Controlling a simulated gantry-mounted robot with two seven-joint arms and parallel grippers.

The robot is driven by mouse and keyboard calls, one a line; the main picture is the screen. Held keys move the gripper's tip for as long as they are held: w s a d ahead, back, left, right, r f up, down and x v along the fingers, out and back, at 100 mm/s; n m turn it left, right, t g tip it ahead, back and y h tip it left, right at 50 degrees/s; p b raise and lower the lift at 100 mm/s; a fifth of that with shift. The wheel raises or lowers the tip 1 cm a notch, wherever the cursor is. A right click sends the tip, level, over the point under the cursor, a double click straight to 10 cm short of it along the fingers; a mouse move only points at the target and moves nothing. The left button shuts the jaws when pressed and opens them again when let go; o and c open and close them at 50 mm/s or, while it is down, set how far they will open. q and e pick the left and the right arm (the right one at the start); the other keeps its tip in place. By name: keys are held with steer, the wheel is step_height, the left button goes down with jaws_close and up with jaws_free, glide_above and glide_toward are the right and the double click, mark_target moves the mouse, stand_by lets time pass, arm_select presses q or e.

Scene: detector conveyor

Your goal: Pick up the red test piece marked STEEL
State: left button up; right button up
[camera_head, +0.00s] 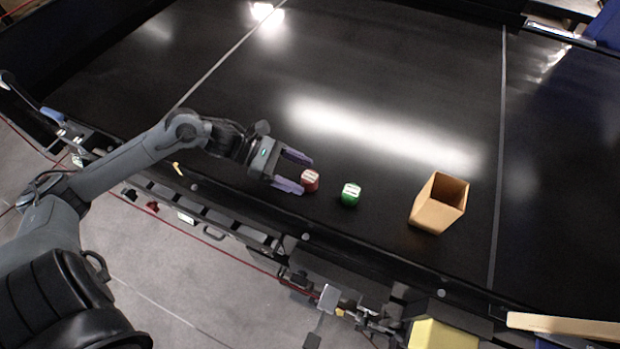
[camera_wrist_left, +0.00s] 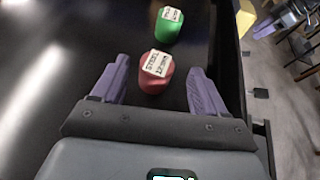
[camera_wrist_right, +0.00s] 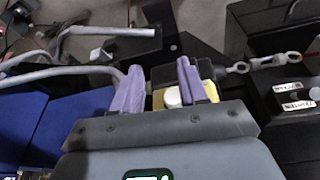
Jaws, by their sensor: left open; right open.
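The red test piece (camera_head: 310,181) sits on the black conveyor belt. In the left wrist view it (camera_wrist_left: 155,80) shows a white label reading STEEL. My left gripper (camera_head: 298,173) is open, with its purple fingertips reaching to either side of the red piece's near edge. In the left wrist view the open fingers (camera_wrist_left: 160,82) have the red piece between and slightly beyond their tips, with gaps on both sides. My right gripper (camera_wrist_right: 156,80) is open, away from the belt, and shows only in its own wrist view.
A green test piece (camera_head: 351,194) with a white label stands right of the red one. An open tan box (camera_head: 428,214) stands farther right on the belt (camera_head: 400,80). The belt's raised front rail (camera_head: 380,268) runs below them. The belt behind the pieces is clear.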

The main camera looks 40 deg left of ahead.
mark_target(306, 175)
arm_select(q)
steer(key=shift+w+d+f+p, duration=0.15)
steer(key=shift+w+d+p, duration=0.25)
steer(key=shift+d, duration=0.1)
steer(key=p+x, duration=0.1)
steer(key=x, duration=0.2)
steer(key=shift+w+a, duration=0.1)
steer(key=shift+w+d+f+p, duration=0.2)
steer(key=shift+d+f+p, duration=0.15)
steer(key=shift+d, duration=0.1)
steer(key=c, duration=1.1)
steer(key=shift+r, duration=0.15)
